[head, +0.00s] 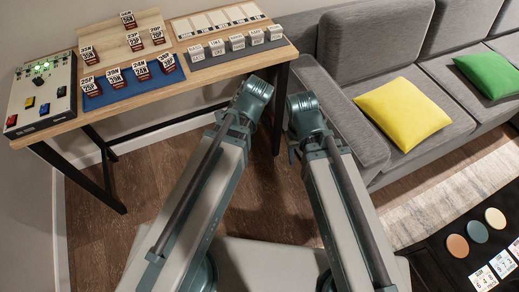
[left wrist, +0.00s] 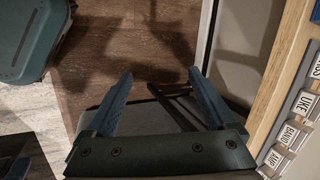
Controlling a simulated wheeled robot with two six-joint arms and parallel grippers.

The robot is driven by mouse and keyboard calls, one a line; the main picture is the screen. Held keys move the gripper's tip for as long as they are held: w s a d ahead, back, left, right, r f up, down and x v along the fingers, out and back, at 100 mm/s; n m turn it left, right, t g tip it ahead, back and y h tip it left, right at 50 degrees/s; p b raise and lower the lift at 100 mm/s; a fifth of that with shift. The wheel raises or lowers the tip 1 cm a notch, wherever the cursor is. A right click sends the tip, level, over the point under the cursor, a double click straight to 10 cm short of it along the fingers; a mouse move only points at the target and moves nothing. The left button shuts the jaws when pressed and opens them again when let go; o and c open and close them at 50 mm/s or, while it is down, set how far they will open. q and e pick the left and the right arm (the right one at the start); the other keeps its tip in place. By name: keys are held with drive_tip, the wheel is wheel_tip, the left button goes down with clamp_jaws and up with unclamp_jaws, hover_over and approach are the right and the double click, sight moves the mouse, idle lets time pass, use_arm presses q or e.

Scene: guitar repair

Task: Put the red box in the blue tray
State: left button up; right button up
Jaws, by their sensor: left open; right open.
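I see no plain red box that I can single out. Several small dark red blocks with white number labels stand on the wooden table, some on a flat blue tray or mat (head: 130,88), others behind it, such as one red block (head: 134,41). My left gripper (left wrist: 159,73) is open and empty over the floor in the left wrist view, beside the table edge. In the head view its fingers are hidden behind my arm. My right gripper (head: 293,151) shows only in small part beside my right arm, in front of the sofa and away from the blocks.
A control box (head: 42,95) with red, yellow and blue buttons sits at the table's left end. A grey rack (head: 236,45) of labelled blocks is at its right. A grey sofa (head: 345,40) with a yellow cushion (head: 402,112) stands right. A dark surface with discs is lower right.

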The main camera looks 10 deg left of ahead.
use_arm(q)
drive_tip(key=s+d+f+n+g+h, duration=0.1)
drive_tip(key=s+d+n+g+h, duration=0.1)
drive_tip(key=s+d+n, duration=0.3)
drive_tip(key=s+d, duration=0.3)
drive_tip(key=d, duration=0.1)
drive_tip(key=shift+s+f+n+g+h, duration=0.3)
drive_tip(key=shift+f+n+g+h, duration=0.1)
drive_tip(key=shift+r, duration=0.1)
wheel_tip(320, 180, up, 12)
drive_tip(key=p, duration=1.2)
drive_tip(key=shift+r+p, duration=0.2)
drive_tip(key=shift+p, duration=0.1)
